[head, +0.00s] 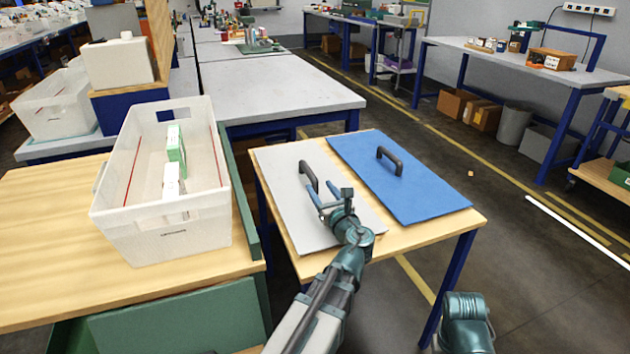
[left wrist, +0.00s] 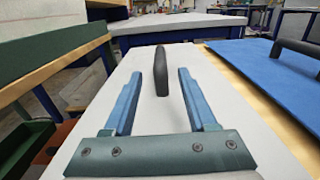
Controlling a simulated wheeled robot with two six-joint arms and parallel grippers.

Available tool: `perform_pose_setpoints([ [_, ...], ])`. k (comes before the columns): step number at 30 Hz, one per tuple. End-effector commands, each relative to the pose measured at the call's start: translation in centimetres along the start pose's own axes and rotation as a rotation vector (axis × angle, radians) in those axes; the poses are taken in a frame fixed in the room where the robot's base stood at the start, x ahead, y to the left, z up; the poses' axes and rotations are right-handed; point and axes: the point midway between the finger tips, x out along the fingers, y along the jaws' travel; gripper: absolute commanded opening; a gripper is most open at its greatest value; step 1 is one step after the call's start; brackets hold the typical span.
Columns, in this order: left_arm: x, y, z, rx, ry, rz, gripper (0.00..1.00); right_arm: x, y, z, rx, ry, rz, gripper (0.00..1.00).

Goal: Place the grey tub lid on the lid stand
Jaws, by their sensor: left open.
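The grey tub lid (head: 283,182) lies flat on the left half of a small wood-topped stand (head: 437,236). Its dark handle (head: 309,176) stands up from its middle. My left gripper (head: 328,192) is open above the lid, close to the handle. In the left wrist view, the handle (left wrist: 161,72) stands upright ahead, between the lines of the two blue fingers, with gaps on both sides. The fingers do not grip it. The near part of the lid is hidden behind my left arm. My right gripper is not seen.
A blue lid (head: 420,190) with a dark handle lies beside the grey one. A white tub (head: 120,215) holding boxes stands on the wooden bench at left, with a green panel (head: 238,190) between. Open floor lies right of the stand.

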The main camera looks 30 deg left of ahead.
Motion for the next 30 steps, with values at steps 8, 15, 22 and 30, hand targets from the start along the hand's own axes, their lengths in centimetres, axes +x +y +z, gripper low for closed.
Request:
perform_pose_setpoints([
  [8, -2.2, 0.0, 0.0, 0.0, 0.0, 0.0, 0.57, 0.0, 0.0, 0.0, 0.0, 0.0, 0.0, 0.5],
  [15, -2.3, 0.0, 0.0, 0.0, 0.0, 0.0, 0.57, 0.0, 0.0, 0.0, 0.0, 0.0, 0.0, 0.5],
  [22, -2.3, 0.0, 0.0, 0.0, 0.0, 0.0, 0.57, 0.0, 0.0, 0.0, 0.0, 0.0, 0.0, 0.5],
  [30, -2.3, 0.0, 2.7, 0.0, 0.0, 0.0, 0.57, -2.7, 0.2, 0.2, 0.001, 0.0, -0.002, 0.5],
])
